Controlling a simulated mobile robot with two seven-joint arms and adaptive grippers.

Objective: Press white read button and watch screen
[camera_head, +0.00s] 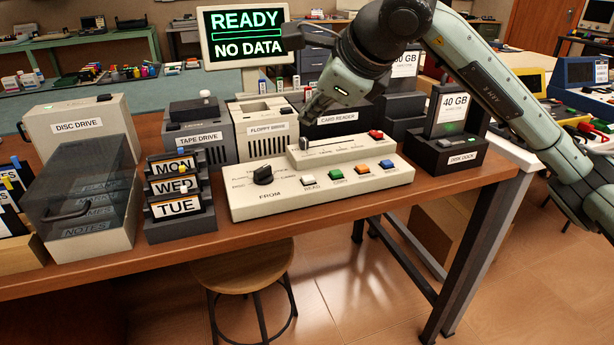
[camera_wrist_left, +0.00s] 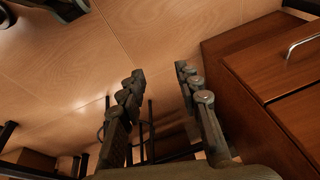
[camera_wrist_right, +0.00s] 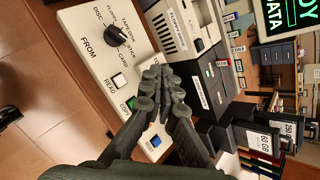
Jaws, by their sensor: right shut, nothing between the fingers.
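The white READ button (camera_head: 308,180) sits at the front left of a row of buttons on the cream control panel (camera_head: 250,205). It also shows in the right wrist view (camera_wrist_right: 119,81). The screen (camera_head: 245,38) at the back reads "READY" and "NO DATA". My right gripper (camera_head: 308,118) is shut and empty, above and behind the panel in the head view. In the right wrist view its fingertips (camera_wrist_right: 160,72) appear beside the READ button, apart from it. My left gripper (camera_wrist_left: 160,72) is open and empty, over the floor, and out of the head view.
A black FROM knob (camera_head: 263,175) is left of the READ button; green, orange and blue buttons are right of it. A red button (camera_head: 376,134) is farther back. The tape drive (camera_head: 198,135), floppy drive (camera_head: 262,128) and disk dock (camera_head: 445,150) surround the panel. A stool (camera_head: 243,268) stands in front.

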